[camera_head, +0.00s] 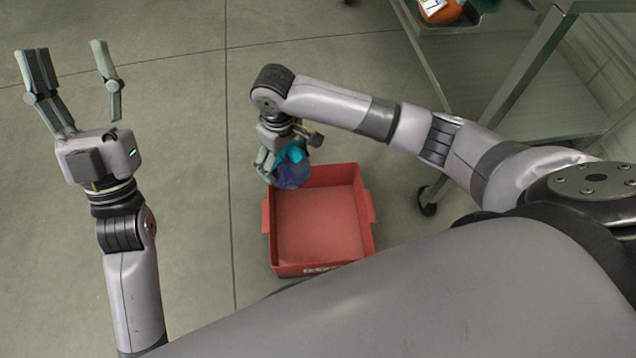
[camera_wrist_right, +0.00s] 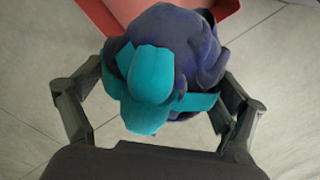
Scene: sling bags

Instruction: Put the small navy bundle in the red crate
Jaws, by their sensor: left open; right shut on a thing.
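The small navy bundle (camera_head: 293,175) has a teal strap and hangs in my right gripper (camera_head: 272,166), which is shut on it. In the head view it overlaps the far left corner of the red crate (camera_head: 320,268). The right wrist view shows the bundle (camera_wrist_right: 187,55) between the two fingers of the gripper (camera_wrist_right: 155,110), with part of the crate (camera_wrist_right: 117,14) behind it. The crate's visible floor is bare. My left gripper (camera_head: 75,85) is open and empty, well to the left of the crate.
A metal shelf cart (camera_head: 480,75) stands at the upper right, with an orange item (camera_head: 440,10) on its top. A cart wheel (camera_head: 427,205) is near the crate's right side. The concrete floor left of the crate is clear.

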